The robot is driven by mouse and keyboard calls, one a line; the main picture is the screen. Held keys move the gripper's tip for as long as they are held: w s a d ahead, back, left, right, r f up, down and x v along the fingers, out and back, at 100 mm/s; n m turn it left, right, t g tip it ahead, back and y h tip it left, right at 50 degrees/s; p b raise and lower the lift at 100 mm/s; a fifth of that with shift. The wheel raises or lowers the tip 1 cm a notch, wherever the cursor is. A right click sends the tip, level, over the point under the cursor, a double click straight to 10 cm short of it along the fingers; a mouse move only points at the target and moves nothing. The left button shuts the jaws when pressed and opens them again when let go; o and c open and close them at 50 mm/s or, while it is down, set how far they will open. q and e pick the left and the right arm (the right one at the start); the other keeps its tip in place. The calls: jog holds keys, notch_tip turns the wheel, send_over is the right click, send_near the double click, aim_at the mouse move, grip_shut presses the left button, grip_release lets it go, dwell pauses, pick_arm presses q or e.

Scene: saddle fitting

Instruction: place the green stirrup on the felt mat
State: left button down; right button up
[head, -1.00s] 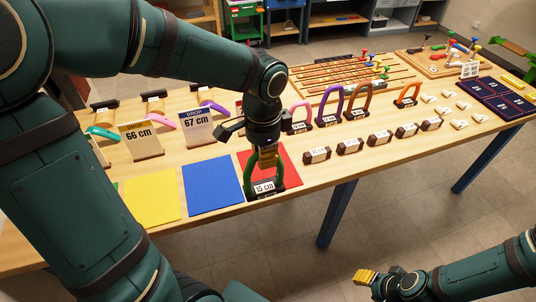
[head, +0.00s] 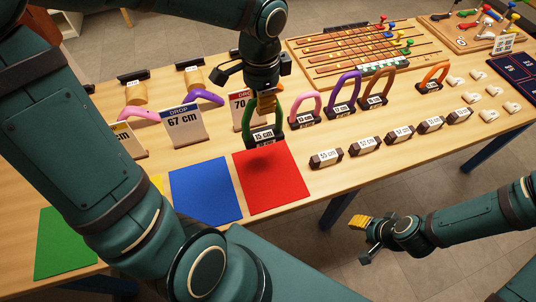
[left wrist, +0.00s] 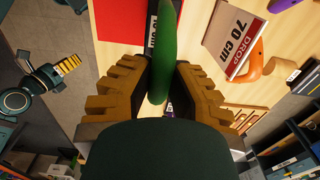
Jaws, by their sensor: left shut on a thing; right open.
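The green stirrup (head: 278,112) is an upright arch on a dark base with a white "15 cm" label. My left gripper (head: 266,101) is shut on its arch from above. In the head view the base shows at the far edge of the red felt mat (head: 280,187), with a dark shadow on the mat below it, so it seems held above the surface. In the left wrist view the green arch (left wrist: 165,50) runs between my ribbed fingers; the red mat (left wrist: 122,20) lies beyond. My right gripper (head: 364,238) is open and empty, in front of the table.
A blue mat (head: 205,192) and a green mat (head: 65,245) lie left, a yellow one mostly hidden. A "70" drop sign (head: 244,111) stands close behind the stirrup. A pink stirrup (head: 304,108) and other arches stand right, with labelled blocks (head: 326,158) in front.

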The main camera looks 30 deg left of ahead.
pick_arm(q)
jog(key=b, duration=0.1)
send_over(263, 134)
notch_tip(263, 134, down, 6)
jog(key=shift+s+r, duration=0.1)
jog(key=shift+r, duration=0.1)
jog(key=shift+f+b, duration=0.6)
jog(key=shift+f, duration=1.5)
jog(key=shift+f, duration=0.2)
jog(key=c, duration=1)
grip_release()
jog(key=shift+r, duration=0.1)
jog(key=shift+r, duration=0.2)
notch_tip(263, 134, up, 12)
jog(key=p, duration=0.2)
jog(key=shift+p, duration=0.35)
